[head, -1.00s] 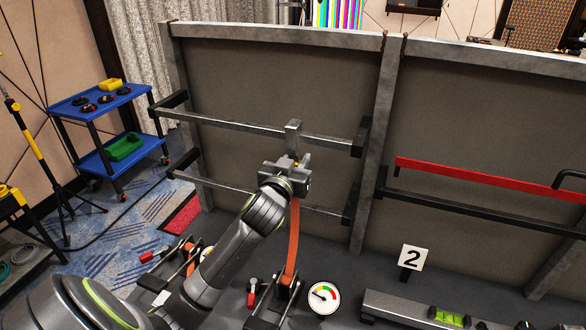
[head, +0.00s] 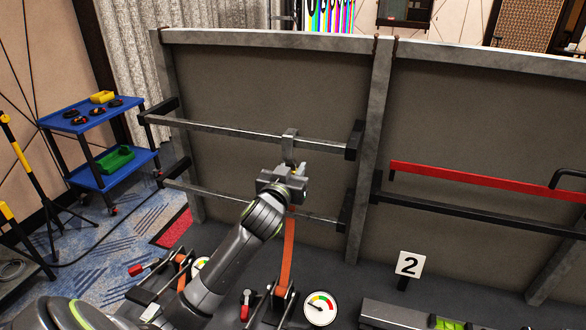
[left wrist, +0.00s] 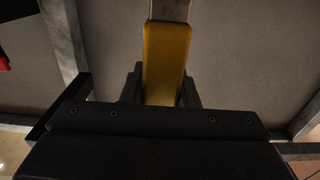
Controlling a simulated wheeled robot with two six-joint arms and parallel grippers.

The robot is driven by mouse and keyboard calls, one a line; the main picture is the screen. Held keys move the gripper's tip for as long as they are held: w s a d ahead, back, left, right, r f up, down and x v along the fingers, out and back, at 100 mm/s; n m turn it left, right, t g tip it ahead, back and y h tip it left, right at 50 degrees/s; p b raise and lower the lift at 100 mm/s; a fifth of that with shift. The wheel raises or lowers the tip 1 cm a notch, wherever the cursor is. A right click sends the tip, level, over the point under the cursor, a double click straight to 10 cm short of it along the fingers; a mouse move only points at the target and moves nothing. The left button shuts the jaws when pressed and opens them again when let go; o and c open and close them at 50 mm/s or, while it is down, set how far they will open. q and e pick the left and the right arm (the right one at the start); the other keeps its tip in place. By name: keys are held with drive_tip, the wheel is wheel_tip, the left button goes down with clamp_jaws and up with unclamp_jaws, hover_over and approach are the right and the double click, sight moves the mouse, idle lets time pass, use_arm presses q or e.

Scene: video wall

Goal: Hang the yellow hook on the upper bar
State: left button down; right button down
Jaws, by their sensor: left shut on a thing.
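The yellow hook shows in the left wrist view (left wrist: 166,62) as a yellow body with a grey metal part rising from its top. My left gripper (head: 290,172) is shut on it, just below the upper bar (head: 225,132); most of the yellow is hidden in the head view. A grey metal piece (head: 290,142) above my fingers overlaps the upper bar in the head view. I cannot tell whether it sits over the bar or in front of it. An orange strap (head: 288,255) runs from below my gripper to a ratchet (head: 275,305). My right gripper is not in view.
A lower bar (head: 230,202) crosses the same grey panel below my gripper. A red bar (head: 480,183) is on the right panel. A blue cart (head: 100,130) stands at the left.

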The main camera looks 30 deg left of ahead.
use_arm(q)
drive_tip(key=c, duration=1.1)
unclamp_jaws()
drive_tip(key=shift+o, duration=0.2)
drive_tip(key=shift+s+d+f, duration=0.1)
drive_tip(key=shift+s+d, duration=0.05)
drive_tip(key=shift+s, duration=0.35)
drive_tip(key=b+v, duration=0.2)
drive_tip(key=v, duration=1.4)
drive_tip(key=shift+s, duration=0.25)
